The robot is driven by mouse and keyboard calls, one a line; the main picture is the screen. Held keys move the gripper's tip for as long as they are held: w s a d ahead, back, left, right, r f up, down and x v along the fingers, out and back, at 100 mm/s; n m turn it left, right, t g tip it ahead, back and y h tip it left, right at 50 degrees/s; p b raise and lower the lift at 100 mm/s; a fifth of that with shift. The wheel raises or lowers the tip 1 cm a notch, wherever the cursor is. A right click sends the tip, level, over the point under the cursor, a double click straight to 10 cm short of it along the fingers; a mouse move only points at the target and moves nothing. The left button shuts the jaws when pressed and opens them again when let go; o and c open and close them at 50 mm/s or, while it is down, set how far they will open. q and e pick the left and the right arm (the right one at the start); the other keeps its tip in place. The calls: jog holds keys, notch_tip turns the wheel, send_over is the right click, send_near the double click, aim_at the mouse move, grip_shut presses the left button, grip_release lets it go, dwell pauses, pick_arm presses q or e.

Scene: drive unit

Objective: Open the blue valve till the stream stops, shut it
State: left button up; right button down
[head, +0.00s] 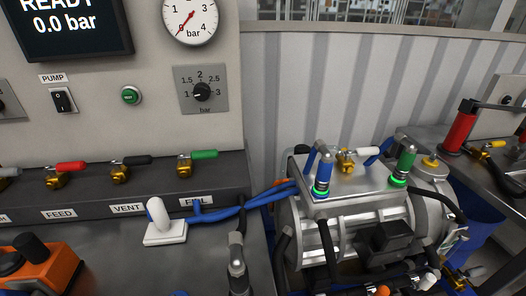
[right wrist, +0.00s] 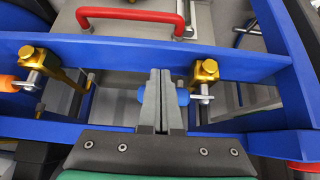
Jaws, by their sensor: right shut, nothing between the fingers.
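In the right wrist view, the blue valve handle (right wrist: 182,96) shows beside and behind my fingertips, with a bit of blue also on their left. Its metal stem runs right toward a brass valve body (right wrist: 204,74). My right gripper (right wrist: 160,78) is shut and empty, its fingers overlapping the handle in the picture. I cannot tell whether they touch it. No stream shows. The head view shows the drive unit (head: 308,243), but I cannot make out this blue valve there. My left gripper is not in view.
A blue frame (right wrist: 125,50) surrounds the valves closely. A second valve with an orange handle (right wrist: 10,83) is at left, and a red bar handle (right wrist: 130,14) lies beyond. The head view shows a panel reading 0.0 bar and blue hoses (head: 240,207) running to the unit.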

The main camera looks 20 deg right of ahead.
jog(key=s+r+p, duration=0.3)
jog(key=r+p, duration=0.4)
jog(key=shift+a, duration=0.35)
